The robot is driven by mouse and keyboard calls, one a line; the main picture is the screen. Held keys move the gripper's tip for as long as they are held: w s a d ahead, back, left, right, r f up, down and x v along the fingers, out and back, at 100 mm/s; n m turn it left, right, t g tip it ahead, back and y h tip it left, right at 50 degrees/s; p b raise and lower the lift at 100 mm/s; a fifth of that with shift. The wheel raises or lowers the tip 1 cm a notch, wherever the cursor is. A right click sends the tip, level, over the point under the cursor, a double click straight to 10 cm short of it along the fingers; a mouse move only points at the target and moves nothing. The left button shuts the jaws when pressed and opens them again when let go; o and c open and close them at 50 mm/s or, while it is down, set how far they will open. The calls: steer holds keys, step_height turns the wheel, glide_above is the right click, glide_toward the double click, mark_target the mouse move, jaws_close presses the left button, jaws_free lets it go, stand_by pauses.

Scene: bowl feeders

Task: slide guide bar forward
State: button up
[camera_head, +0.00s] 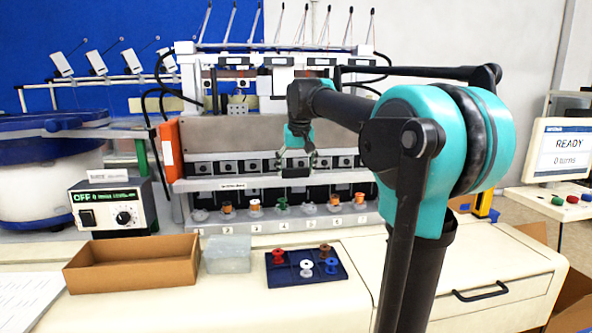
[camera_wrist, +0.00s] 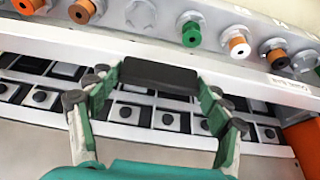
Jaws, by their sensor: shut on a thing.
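The guide bar (camera_head: 250,183) is a long white strip with a small printed label, running across the front of the machine below a row of black square units. It also crosses the wrist view (camera_wrist: 240,82) as a white rail at a slant. A black block-like handle (camera_wrist: 158,76) stands at the bar's middle; it shows small in the head view (camera_head: 295,172). My gripper (camera_head: 298,160) is at this handle, with teal fingers at its two ends in the wrist view (camera_wrist: 160,85). It is shut on the handle. The handle's underside is hidden.
A row of colored spools (camera_head: 255,207) sits on pegs just below the bar. An orange end block (camera_head: 170,150) stands at the machine's left. An open cardboard box (camera_head: 130,262), a clear bin (camera_head: 228,255) and a dark blue tray with spools (camera_head: 285,277) are on the counter.

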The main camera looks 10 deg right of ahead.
steer(key=c, duration=0.6)
steer(key=shift+s, duration=0.75)
steer(key=o, duration=1.7)
steer(key=v, duration=1.2)
steer(key=shift+s, duration=0.1)
